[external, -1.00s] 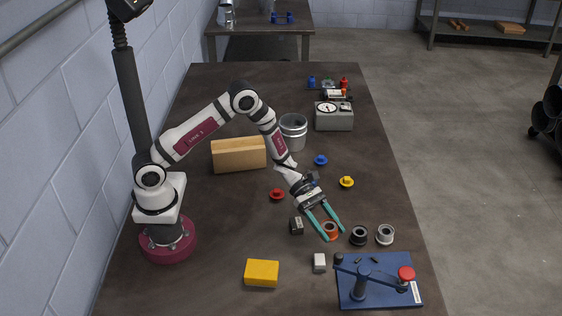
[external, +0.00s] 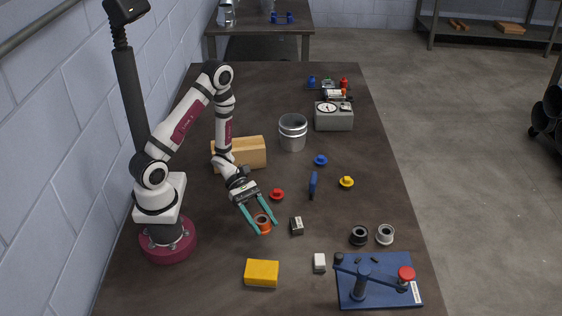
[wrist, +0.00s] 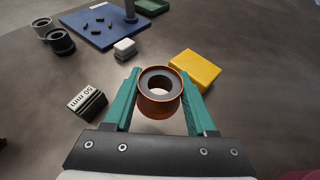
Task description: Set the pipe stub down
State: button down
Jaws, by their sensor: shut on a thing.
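The pipe stub (external: 263,224) is a short, copper-orange ring with a dark rim. It also shows in the wrist view (wrist: 160,103), upright between the green fingers. My gripper (external: 262,224) is shut on it, with one finger on either side. In the external view the stub is low over the table, left of the small dark block. I cannot tell whether its bottom touches the table.
A yellow block (external: 262,273) lies in front of the stub. A block marked "50 mm" (external: 296,226) and a white block (external: 319,262) lie to the right. Two more stubs (external: 359,236) (external: 385,234) stand near the blue bending plate (external: 410,296). A red flanged piece (external: 277,194) lies behind.

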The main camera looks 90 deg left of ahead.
aim_at(264, 244)
notch_tip(264, 244, down, 6)
jog(key=shift+f, duration=0.1)
jog(key=shift+c, duration=1)
grip_release()
